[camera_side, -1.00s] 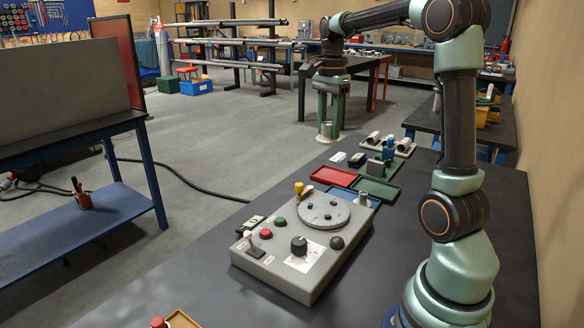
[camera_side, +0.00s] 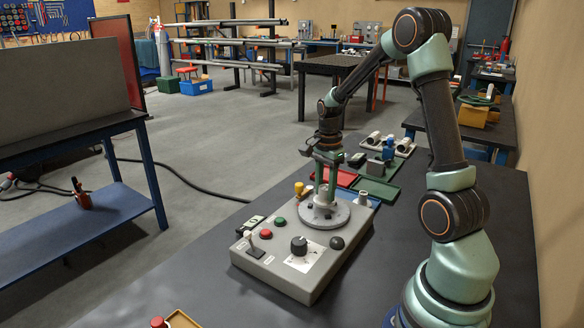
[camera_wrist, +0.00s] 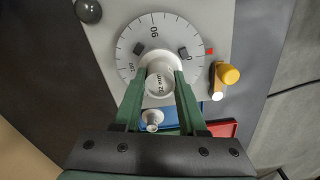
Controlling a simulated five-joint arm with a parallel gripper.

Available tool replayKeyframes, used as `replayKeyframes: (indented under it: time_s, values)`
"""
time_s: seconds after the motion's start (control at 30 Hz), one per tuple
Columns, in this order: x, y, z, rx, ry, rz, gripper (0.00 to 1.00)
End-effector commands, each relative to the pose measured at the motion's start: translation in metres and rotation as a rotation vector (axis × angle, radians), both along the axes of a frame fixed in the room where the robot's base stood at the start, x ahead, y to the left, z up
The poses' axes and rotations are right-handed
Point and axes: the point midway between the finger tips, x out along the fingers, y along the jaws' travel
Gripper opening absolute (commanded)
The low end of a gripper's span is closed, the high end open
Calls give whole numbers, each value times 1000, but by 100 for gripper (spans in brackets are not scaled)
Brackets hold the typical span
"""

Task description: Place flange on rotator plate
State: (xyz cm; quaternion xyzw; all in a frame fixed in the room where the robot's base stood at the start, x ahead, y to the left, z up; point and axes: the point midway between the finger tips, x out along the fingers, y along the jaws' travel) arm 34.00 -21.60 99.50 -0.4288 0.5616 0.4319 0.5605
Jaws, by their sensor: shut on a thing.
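My gripper (camera_side: 325,190) points down over the round grey rotator plate (camera_side: 309,219) on the control box. Its green fingers (camera_wrist: 160,85) are shut on the sides of a light grey metal flange (camera_wrist: 159,79), seen nearly end-on with small printing on its face.
The box carries a black dial (camera_side: 299,245), push buttons, a dark dome (camera_side: 337,242) and a yellow knob (camera_side: 299,187) close to the plate. Red, green (camera_side: 377,191) and blue trays and small metal parts stand behind it. The table's front is mostly clear.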

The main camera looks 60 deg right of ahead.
Motion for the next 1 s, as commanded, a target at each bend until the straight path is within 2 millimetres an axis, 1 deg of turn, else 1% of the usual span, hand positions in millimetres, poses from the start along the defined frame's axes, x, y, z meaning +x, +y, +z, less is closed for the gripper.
replayKeyframes:
  time_s: [0.03,0.1,0.2,0.57,0.6,0.67,0.7,1.0]
  values:
    - [-1,0,-8,2,4,0,0]
    - [0,0,-17,2,4,0,0]
    - [0,0,-23,0,1,0,0]
    - [0,0,-26,0,1,0,0]
    - [0,0,-26,0,1,0,44]
    - [0,0,-26,0,1,0,67]
    - [0,0,-26,0,1,0,71]
    - [0,0,-25,0,0,0,71]
